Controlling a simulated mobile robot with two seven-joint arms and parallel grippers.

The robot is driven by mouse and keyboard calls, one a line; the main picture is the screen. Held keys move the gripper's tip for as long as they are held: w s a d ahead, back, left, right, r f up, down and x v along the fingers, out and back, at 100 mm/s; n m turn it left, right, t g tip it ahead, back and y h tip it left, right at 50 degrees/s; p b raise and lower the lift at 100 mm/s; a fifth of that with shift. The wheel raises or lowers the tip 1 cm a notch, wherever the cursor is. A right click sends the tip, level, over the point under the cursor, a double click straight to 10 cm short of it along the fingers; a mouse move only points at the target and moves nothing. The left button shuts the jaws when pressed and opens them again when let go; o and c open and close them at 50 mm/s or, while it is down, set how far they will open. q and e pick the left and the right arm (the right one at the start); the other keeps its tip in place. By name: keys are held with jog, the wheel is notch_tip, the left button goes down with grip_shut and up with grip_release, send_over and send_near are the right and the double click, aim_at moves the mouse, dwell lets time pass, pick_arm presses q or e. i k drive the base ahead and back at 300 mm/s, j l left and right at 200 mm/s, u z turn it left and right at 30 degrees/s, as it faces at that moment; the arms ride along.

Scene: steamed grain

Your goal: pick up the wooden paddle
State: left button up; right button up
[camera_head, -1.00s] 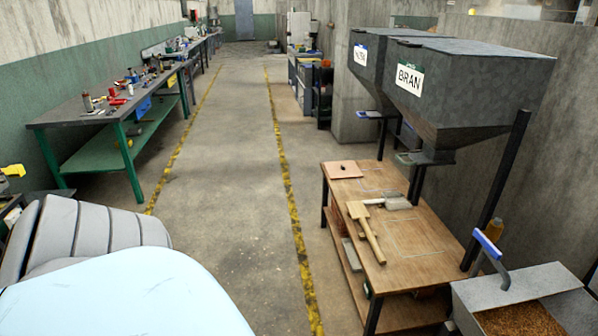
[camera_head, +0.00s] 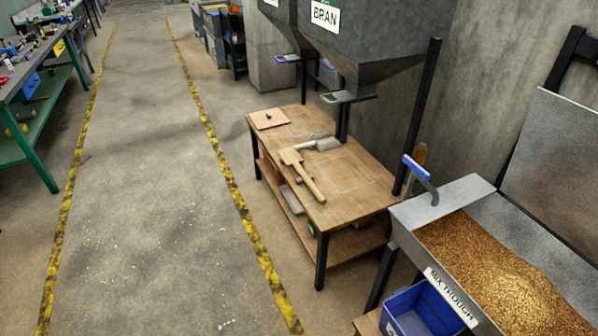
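The wooden paddle (camera_head: 302,174) lies flat on the top of a wooden table (camera_head: 345,190) right of centre. Its broad head points to the far left and its handle points toward the near edge of the table. A metal scoop (camera_head: 322,142) lies just behind the paddle's head; I cannot tell whether they touch. Neither of my grippers is in view.
A square board with a dark knob (camera_head: 268,118) lies at the table's far end. A grain-filled trough (camera_head: 500,270) stands at the near right, with a blue bin (camera_head: 420,312) below. The BRAN hopper (camera_head: 370,40) overhangs behind the table. The floor left of it is clear.

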aim_at(289, 156)
jog(key=i+j+z, duration=0.35)
jog(key=i, duration=0.4)
jog(key=i+j+z, duration=0.35)
jog(key=i+j, duration=0.25)
jog(key=i+j+z, duration=0.35)
jog(key=i+j, duration=0.35)
